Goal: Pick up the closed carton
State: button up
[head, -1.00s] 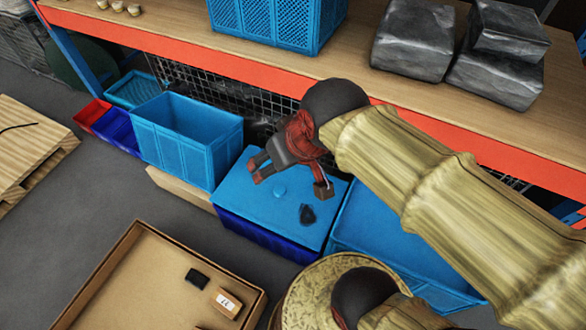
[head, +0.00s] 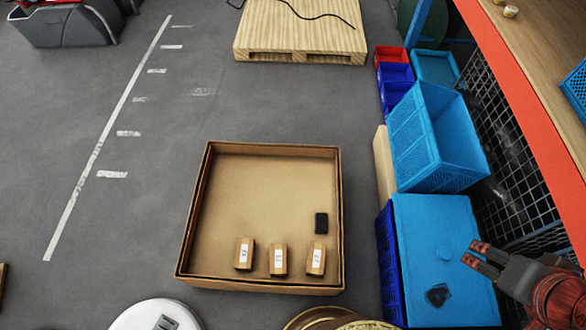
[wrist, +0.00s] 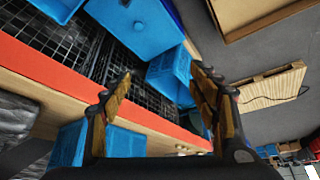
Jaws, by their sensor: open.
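Three small brown cartons with white labels stand near the front wall inside a large open cardboard tray (head: 263,149): a left carton (head: 244,254), a middle carton (head: 279,260) and a right carton (head: 316,259). From here I cannot tell whether they differ in being closed. My gripper (head: 470,254) is at the right edge of the head view, over a blue-topped box, well right of the tray. In the wrist view my gripper (wrist: 165,84) has its fingers spread with nothing between them. The cartons are not recognisable in the wrist view.
A small black block (head: 321,223) lies in the tray behind the right carton. The blue-topped box (head: 425,225) bears a dark lump (head: 438,295). A blue crate (head: 435,135) and shelf edge (head: 520,80) stand right.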

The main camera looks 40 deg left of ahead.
aim_at(245, 248)
jog(key=u, duration=2.55)
